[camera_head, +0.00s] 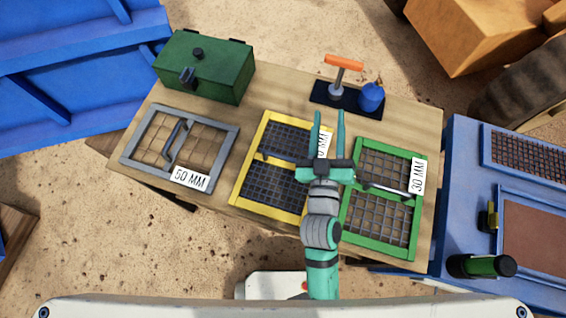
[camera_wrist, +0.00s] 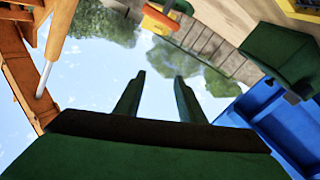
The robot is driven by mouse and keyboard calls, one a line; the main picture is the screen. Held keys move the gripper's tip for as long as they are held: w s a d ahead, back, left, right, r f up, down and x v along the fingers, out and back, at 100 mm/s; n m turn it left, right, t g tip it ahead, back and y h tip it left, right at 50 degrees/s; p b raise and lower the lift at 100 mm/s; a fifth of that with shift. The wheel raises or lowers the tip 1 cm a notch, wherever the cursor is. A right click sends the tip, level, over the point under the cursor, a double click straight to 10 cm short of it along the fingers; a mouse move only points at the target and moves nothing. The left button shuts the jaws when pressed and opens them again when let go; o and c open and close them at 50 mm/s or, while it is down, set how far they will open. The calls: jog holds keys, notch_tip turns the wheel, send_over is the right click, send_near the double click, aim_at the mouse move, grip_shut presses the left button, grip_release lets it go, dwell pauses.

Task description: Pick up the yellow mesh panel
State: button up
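The yellow mesh panel (camera_head: 237,186) lies flat in the middle of the wooden table, with dark mesh, a dark bar across its middle and a white label partly hidden by my gripper. My gripper (camera_head: 328,116) is above the table, over the gap between the yellow panel and the green panel, its two teal fingers apart and pointing to the far side. Nothing is between the fingers. In the wrist view the fingers (camera_wrist: 158,88) are also apart, against sky and trees. A strip of yellow frame (camera_wrist: 300,8) shows at that view's top right corner.
A grey 50 MM panel (camera_head: 230,152) lies left and a green 30 MM panel (camera_head: 421,215) right on the wooden table (camera_head: 272,98). A green box (camera_head: 215,68) and a dark tray (camera_head: 322,97) with an orange-handled tool and blue item stand behind. A blue machine (camera_head: 460,160) is at right.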

jog(key=w+d+r+m+h, duration=0.3)
jog(key=w+r+h, duration=0.1)
jog(key=r, duration=0.3)
jog(key=w+d+r+m+h, duration=0.3)
jog(key=d+r, duration=0.1)
jog(key=r, duration=0.3)
jog(key=d+r+m+g+h, duration=0.3)
jog(key=d+r+m+h, duration=0.1)
jog(key=r+m+h, duration=0.15)
jog(key=m+g+y, duration=1.3)
jog(key=m+g, duration=0.2)
send_near(283, 157)
jog(key=f, duration=0.2)
jog(key=d+f, duration=0.1)
jog(key=f, duration=0.2)
jog(key=shift+d+f, duration=0.15)
jog(key=shift+f, duration=0.05)
jog(key=shift+w+d+f, duration=0.1)
jog(key=shift+w+f, duration=0.1)
jog(key=shift+f, duration=0.7)
jog(key=shift+w+d+f, duration=0.1)
jog(key=shift+w+f, duration=0.1)
jog(key=shift+f, duration=0.65)
jog(key=shift+w+d+f, duration=0.1)
jog(key=shift+w+f, duration=0.05)
jog(key=shift+f, duration=0.75)
